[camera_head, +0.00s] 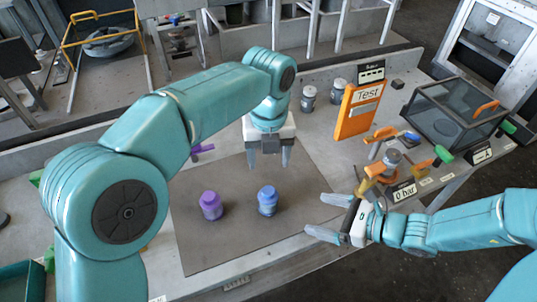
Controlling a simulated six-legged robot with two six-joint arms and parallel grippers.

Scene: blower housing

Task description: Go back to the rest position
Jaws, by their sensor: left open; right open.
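My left gripper (268,160) points down above the far part of the dark mat (235,245). Its two fingers are apart with nothing between them. My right gripper (322,216) reaches in from the right near the mat's right edge, with its fingers open to the left and empty. A purple capped jar (211,206) and a blue capped jar (267,201) stand upright on the mat. Both jars are nearer to me than the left gripper and apart from it.
An orange "Test" board (359,110) stands at the back, beside two grey jars (308,98). A dark transparent box (452,112) is at the right. A fixture with orange and green handles (392,160) stands close behind my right gripper. The mat's front is clear.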

